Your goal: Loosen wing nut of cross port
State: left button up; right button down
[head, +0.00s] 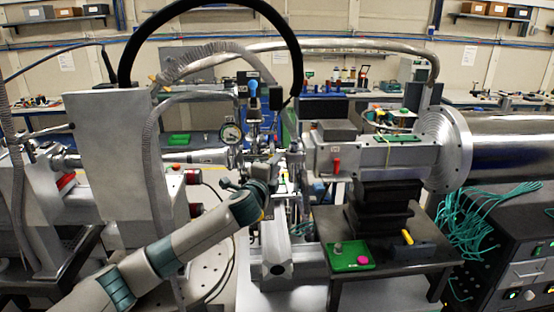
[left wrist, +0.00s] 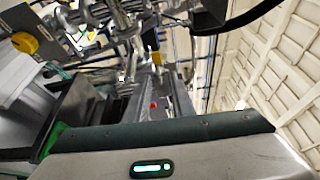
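The metal vacuum fittings around the cross port (head: 253,133) stand mid-picture in the head view, below a blue-topped part and beside a round dial gauge (head: 231,133). I cannot make out the wing nut at this size. My left arm comes in from the lower left, and my left gripper (head: 274,168) is at the lower part of these fittings. Its fingers blend with the metal, so I cannot tell their opening or any contact. The left wrist view shows metal fittings (left wrist: 122,25) close by at the upper left. My right gripper is in neither view.
A black side table (head: 390,262) at the right holds a green tray (head: 349,257) with small parts. A grey chamber (head: 375,154) and large steel cylinder (head: 505,145) stand behind it. A black hose (head: 215,5) arches overhead. Green cables (head: 470,225) hang at right.

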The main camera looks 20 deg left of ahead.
pick_arm(q)
jog(key=shift+w, duration=0.9)
grip_shut()
jog(key=shift+f, duration=0.1)
